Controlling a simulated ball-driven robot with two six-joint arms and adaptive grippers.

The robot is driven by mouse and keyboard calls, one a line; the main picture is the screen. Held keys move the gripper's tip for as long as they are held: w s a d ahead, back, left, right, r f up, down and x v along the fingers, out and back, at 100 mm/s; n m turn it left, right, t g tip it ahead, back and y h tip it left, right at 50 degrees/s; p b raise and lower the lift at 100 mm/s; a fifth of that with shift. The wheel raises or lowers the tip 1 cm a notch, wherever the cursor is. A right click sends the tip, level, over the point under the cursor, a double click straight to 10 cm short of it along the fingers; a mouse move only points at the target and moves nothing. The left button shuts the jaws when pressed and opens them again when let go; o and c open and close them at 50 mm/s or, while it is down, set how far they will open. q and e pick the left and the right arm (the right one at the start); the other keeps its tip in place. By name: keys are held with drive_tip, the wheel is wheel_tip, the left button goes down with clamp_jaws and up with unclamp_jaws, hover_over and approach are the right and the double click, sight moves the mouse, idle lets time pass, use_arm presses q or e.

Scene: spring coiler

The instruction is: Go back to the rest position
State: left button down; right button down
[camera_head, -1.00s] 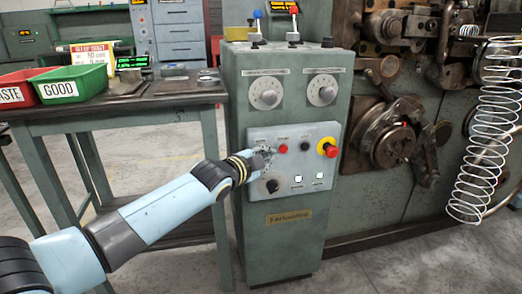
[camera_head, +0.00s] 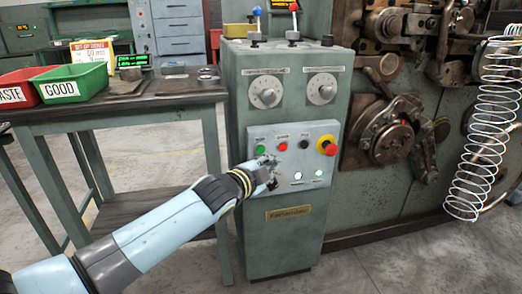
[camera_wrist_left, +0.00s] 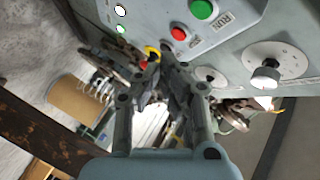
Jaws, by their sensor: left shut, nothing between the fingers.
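My left gripper (camera_head: 268,172) is shut and empty. It is in front of the lower left of the grey button panel (camera_head: 330,128) on the green control cabinet, and it hides the dark knob there. Whether it touches the panel I cannot tell. The green button (camera_head: 261,149), red button (camera_head: 283,147), black button (camera_head: 304,144) and red-and-yellow emergency stop (camera_head: 328,147) show above it. In the left wrist view the fingers (camera_wrist_left: 168,72) are close together, with the green button (camera_wrist_left: 201,9) and red button (camera_wrist_left: 179,33) beyond them. My right gripper is not in view.
A bench (camera_head: 135,100) at the left holds a red bin (camera_head: 15,82) and a green bin (camera_head: 72,80). The coiling machine (camera_head: 405,190) stands right of the cabinet, with a large wire spring (camera_head: 487,130) hanging at the far right.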

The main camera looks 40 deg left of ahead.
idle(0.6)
use_arm(q)
drive_tip(key=s+d+f+n+g, duration=0.15)
drive_tip(key=s+f+g, duration=0.25)
drive_tip(key=s+f, duration=1.05)
drive_tip(key=s+a+f+n+g, duration=0.15)
drive_tip(key=s+f+g, duration=0.25)
drive_tip(key=s+f, duration=1.05)
drive_tip(key=s+d+f+n+g, duration=0.1)
drive_tip(key=s+f+n+g, duration=0.2)
drive_tip(key=s, duration=1.1)
drive_tip(key=s+d+f+n+g, duration=0.2)
drive_tip(key=s+f+n+g, duration=0.2)
drive_tip(key=s+f, duration=0.6)
drive_tip(key=s, duration=0.4)
drive_tip(key=shift+d, duration=0.2)
